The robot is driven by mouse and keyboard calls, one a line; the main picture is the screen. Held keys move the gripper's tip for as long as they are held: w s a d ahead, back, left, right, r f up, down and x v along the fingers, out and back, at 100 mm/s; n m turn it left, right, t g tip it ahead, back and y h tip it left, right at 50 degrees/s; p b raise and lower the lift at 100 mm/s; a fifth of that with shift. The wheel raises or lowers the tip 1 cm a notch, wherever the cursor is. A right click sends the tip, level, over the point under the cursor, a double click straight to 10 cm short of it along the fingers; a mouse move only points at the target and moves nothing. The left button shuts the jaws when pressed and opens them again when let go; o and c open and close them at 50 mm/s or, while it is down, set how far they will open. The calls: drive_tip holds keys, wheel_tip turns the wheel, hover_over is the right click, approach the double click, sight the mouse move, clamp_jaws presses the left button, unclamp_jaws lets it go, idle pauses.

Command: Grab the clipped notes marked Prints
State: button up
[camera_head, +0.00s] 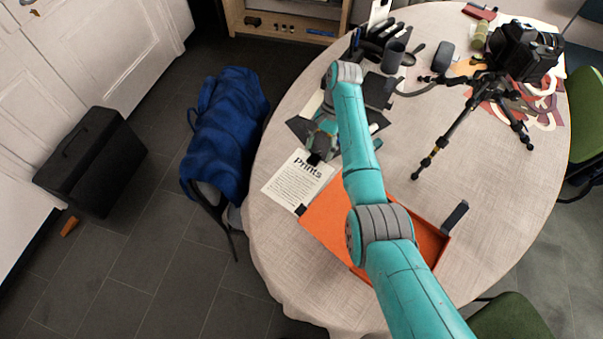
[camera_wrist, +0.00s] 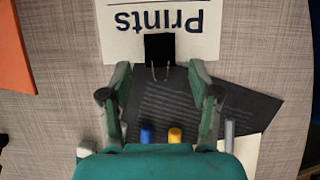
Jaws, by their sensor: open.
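The clipped notes are a white sheet headed "Prints" (camera_head: 296,182) with a black binder clip on its edge, lying on the table left of the orange tray. In the wrist view the sheet (camera_wrist: 125,38) shows upside down at the top, with the black clip (camera_wrist: 159,47) at its lower edge. My gripper (camera_wrist: 160,80) is open, its fingertips on either side of the clip, with the clip between and slightly beyond them. In the head view my gripper (camera_head: 322,148) is at the sheet's upper edge. I cannot tell its height above the table.
Dark sheets (camera_wrist: 245,105) lie under my gripper, with blue and yellow items close to the palm. The orange tray (camera_head: 322,220) is right of the notes. A black tripod (camera_head: 478,100) stands on the right side of the round table (camera_head: 480,205).

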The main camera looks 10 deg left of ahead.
drive_tip(key=shift+s+a+f, duration=0.15)
drive_tip(key=shift+s+f, duration=0.1)
drive_tip(key=shift+f, duration=0.35)
clamp_jaws()
